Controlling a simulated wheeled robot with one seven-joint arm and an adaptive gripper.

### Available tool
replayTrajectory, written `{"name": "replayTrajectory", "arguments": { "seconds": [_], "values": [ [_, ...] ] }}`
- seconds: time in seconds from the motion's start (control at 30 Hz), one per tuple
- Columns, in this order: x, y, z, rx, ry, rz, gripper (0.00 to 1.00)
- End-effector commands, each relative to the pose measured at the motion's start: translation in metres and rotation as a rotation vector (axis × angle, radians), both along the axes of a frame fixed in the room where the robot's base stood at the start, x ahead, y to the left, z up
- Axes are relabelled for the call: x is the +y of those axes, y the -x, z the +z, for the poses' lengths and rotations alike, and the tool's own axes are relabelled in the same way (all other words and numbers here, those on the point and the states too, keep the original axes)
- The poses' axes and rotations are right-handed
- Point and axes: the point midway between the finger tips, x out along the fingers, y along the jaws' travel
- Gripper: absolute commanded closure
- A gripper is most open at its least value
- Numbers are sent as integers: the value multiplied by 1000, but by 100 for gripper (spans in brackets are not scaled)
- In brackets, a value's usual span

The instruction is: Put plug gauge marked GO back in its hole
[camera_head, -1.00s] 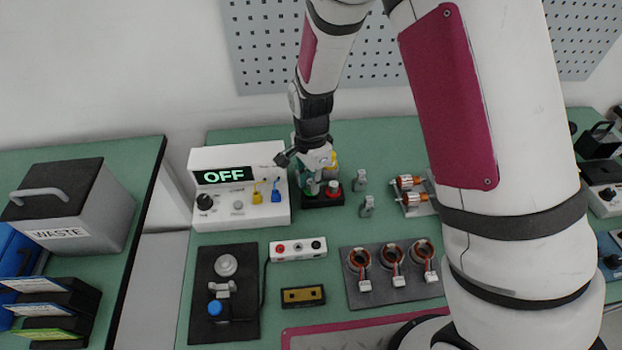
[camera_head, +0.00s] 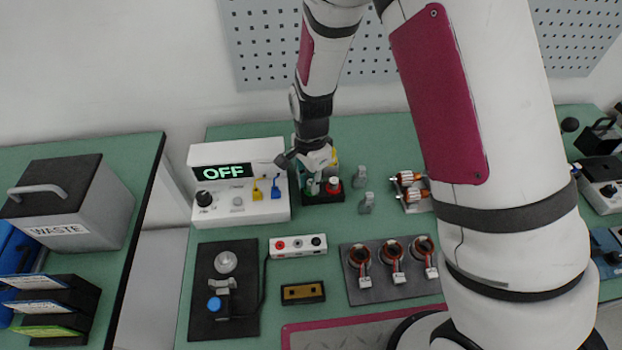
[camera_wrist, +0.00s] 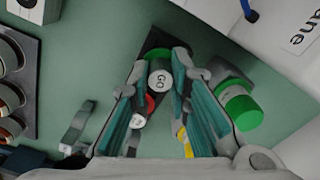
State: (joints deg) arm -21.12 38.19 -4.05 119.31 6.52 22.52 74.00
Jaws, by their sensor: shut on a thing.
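The plug gauge marked GO (camera_wrist: 160,80) shows its round pale labelled end in the wrist view, between the fingers of my gripper (camera_wrist: 162,65). My gripper is shut on it. In the head view my gripper (camera_head: 318,175) is low over the dark gauge block (camera_head: 323,198) at the back of the bench. The block also shows behind the gauge in the wrist view. A red gauge (camera_head: 333,184) with a pale end stands in the block, right of my gripper. The hole for the GO gauge, and whether the gauge is inside it, cannot be made out.
A white tester (camera_head: 238,212) reading OFF stands close left of the block. Small grey pieces (camera_head: 366,202) stand close right. A green cylinder (camera_wrist: 240,107) lies beside my right finger in the wrist view. A coil tray (camera_head: 364,294) lies in front.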

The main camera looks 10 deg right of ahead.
Motion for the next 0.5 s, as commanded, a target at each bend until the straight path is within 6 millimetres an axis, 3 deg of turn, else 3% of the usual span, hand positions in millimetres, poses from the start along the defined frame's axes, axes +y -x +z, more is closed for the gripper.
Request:
{"name": "replayTrajectory", "arguments": {
  "seconds": [0.03, 0.07, 0.13, 0.17, 0.5],
  "values": [
    [0, 0, 0, 0, 0, 0, 100],
    [0, 0, 0, 0, 0, 0, 78],
    [0, 0, 0, -1, 0, 0, 62],
    [0, 0, 0, -1, 0, 0, 59],
    [0, 0, 3, -1, 0, 1, 59]
  ]
}}
